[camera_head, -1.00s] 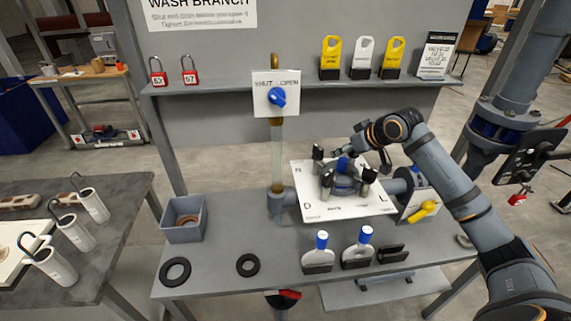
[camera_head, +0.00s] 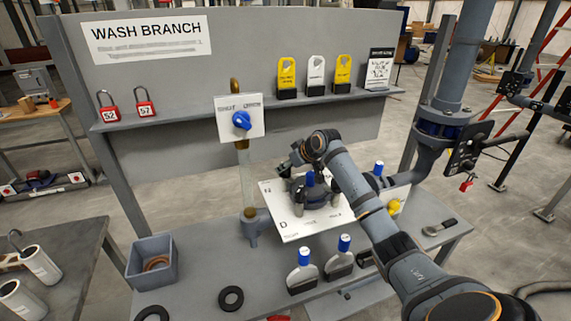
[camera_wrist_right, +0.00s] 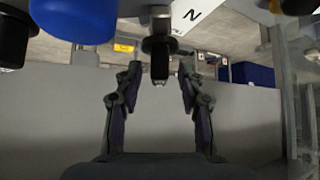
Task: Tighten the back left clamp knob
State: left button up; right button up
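The filter housing (camera_head: 311,197) with its blue centre cap (camera_head: 310,179) stands on a white lettered plate (camera_head: 284,227) on the bench. Dark clamp knobs ring it. My right arm reaches over its back side, and the right gripper (camera_head: 289,164) is at its back left, where it hides the clamp there. In the right wrist view, a black clamp knob (camera_wrist_right: 160,47) hangs between the open fingers of the right gripper (camera_wrist_right: 160,76). The fingertips stand apart from it on both sides. The blue cap (camera_wrist_right: 75,18) and another black knob (camera_wrist_right: 12,42) are at upper left. My left gripper is out of view.
A blue valve handle (camera_head: 241,121) on a white plate rises behind the housing at left. A grey bin (camera_head: 151,262) is at left. A yellow handle (camera_head: 394,206) is right of the housing.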

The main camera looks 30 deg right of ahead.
jog(key=shift+w+f, duration=0.2)
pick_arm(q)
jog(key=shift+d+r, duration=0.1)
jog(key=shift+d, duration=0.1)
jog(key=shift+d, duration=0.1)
pick_arm(e)
grip_shut()
jog(key=shift+d+n+y, duration=0.1)
jog(key=shift+n+y, duration=0.6)
jog(key=shift+n, duration=0.1)
jog(key=shift+f+n+g+y, duration=0.1)
jog(key=shift+n+g+y, duration=0.4)
jog(key=shift+n, duration=0.5)
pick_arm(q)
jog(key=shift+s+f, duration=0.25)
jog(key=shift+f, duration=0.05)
pick_arm(e)
jog(key=shift+n+y, duration=0.6)
